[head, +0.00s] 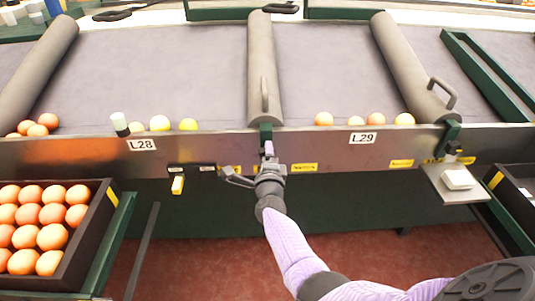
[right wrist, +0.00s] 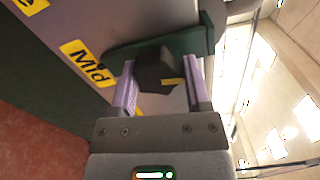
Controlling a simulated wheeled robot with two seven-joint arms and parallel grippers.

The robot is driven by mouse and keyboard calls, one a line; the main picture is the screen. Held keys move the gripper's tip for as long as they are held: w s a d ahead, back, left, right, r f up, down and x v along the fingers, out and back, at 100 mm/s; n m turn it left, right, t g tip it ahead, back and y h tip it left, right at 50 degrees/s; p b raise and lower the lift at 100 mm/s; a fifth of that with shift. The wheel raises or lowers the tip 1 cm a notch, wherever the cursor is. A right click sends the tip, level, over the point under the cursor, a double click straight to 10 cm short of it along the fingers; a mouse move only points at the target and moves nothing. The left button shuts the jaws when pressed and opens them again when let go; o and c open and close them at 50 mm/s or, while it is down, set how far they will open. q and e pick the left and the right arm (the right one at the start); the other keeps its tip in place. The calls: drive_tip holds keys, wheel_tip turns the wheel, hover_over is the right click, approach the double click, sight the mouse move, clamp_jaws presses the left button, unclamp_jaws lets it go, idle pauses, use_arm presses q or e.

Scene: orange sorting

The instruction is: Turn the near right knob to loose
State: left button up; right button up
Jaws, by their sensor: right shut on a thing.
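My right gripper (head: 268,158) is at the front rail below the middle grey padded divider, between the L28 and L29 labels. In the right wrist view its two purple fingers (right wrist: 160,90) are shut on a black knob (right wrist: 152,70) with a yellow mark. The knob sits on a dark green bracket (right wrist: 190,42), beside a yellow label reading "Mid". In the head view the gripper largely hides this knob. Another black knob (head: 454,147) is on the rail at the right, under the right divider. My left gripper is not in view.
Oranges and yellow fruit (head: 159,123) lie along the belt's front edge. A black crate of oranges (head: 96,222) stands at the left. A small shelf with a white block (head: 458,180) juts out at the right.

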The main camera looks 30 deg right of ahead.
drive_tip(key=shift+n, duration=0.5)
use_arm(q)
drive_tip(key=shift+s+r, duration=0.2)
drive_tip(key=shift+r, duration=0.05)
use_arm(e)
drive_tip(key=shift+n, duration=0.4)
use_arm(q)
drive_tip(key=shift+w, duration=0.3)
use_arm(e)
drive_tip(key=shift+f, duration=0.1)
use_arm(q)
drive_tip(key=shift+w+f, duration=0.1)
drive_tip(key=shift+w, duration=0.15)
use_arm(e)
drive_tip(key=o, duration=1.3)
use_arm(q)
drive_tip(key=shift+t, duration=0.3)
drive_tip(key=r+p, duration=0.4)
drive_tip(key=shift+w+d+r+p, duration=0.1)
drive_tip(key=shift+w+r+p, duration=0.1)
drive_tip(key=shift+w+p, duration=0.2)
use_arm(e)
drive_tip(key=v, duration=1)
